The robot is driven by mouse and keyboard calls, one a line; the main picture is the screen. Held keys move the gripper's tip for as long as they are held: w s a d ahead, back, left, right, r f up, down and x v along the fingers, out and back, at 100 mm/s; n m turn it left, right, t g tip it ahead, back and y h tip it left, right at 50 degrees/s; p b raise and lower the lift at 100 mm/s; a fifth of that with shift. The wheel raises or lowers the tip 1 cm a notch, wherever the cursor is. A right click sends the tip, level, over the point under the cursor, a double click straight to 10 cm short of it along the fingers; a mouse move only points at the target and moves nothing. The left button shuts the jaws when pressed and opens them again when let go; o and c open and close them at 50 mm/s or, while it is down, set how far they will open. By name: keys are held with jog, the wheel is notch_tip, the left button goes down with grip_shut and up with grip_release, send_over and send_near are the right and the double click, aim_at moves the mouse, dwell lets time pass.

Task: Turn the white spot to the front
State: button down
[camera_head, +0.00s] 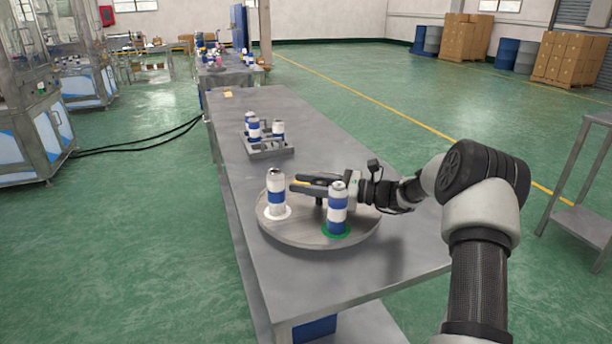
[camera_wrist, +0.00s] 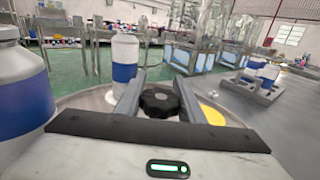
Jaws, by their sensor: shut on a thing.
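A round grey turntable (camera_head: 310,242) lies on the metal table. A green spot (camera_head: 336,232) is at the near right side, under another upright can (camera_head: 337,211). A yellow spot (camera_wrist: 212,115) is bare in the wrist view and mostly hidden behind my fingers in the head view. My gripper (camera_head: 299,184) reaches in from the right, low over the disc. In the wrist view its fingers are shut on the black centre knob (camera_wrist: 160,102), between the two cans.
A grey rack (camera_head: 271,151) with several cans stands farther back on the table (camera_head: 310,130). It also shows at the right in the wrist view (camera_wrist: 250,88). The table between rack and turntable is clear. A metal stand (camera_head: 585,222) is on the floor at the right.

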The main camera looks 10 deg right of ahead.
jog(key=shift+g, duration=0.3)
jog(key=c, duration=1.2)
grip_release()
jog(key=p+v, duration=0.2)
jog(key=v, duration=1.5)
jog(key=shift+s+d+f, duration=0.15)
jog(key=shift+d, duration=0.05)
jog(key=shift+a, duration=0.1)
